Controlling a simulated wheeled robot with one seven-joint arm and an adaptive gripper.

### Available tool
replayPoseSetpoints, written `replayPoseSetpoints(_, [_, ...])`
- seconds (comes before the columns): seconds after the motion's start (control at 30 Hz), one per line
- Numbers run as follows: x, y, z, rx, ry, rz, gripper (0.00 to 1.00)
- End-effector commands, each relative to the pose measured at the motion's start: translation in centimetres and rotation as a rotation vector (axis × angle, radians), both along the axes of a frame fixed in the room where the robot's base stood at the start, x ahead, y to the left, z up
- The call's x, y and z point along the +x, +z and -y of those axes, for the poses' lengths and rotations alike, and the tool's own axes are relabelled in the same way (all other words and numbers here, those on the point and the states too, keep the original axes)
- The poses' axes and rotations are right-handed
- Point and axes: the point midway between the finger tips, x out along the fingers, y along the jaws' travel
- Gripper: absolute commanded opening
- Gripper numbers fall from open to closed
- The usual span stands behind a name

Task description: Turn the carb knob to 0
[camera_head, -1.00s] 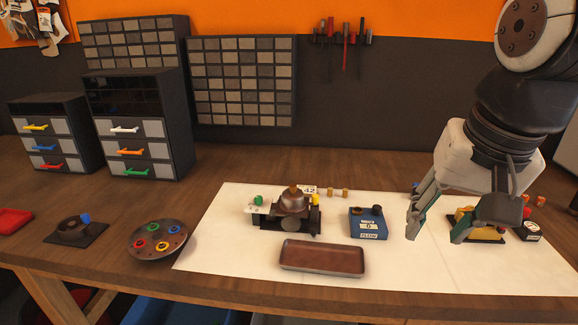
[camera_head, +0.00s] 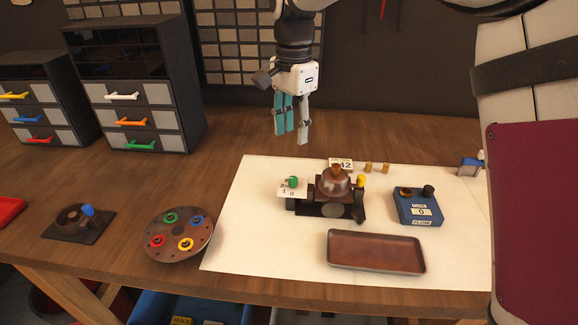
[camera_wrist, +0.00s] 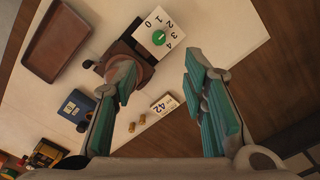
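The carburetor (camera_head: 333,185) stands on the white mat, a brown dome on a dark base. Its green carb knob (camera_head: 293,182) sits on a white numbered plate (camera_head: 287,192) at its left. In the wrist view the green knob (camera_wrist: 158,38) is at the top, on a plate marked 0 to 4. A faint mark shows on the knob, but I cannot tell which number it points to. My gripper (camera_head: 292,137) is open and empty, pointing down, above and behind the knob. In the wrist view the gripper (camera_wrist: 162,72) has its fingers wide apart, touching nothing.
A brown tray (camera_head: 376,268) lies in front of the carburetor; a blue flow box (camera_head: 418,222) reading 0 is at its right. A card marked 42 (camera_head: 341,163) and brass pieces (camera_head: 377,168) lie behind. A round plate (camera_head: 150,250) with colored rings is at left.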

Motion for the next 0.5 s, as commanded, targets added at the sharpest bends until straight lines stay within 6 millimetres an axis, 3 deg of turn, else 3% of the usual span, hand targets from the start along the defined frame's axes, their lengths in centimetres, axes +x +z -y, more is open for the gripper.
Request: replayPoseSetpoints(0.5, [-0.2, -9.1, 0.1, -0.002, 0.001, -0.004, 0.39])
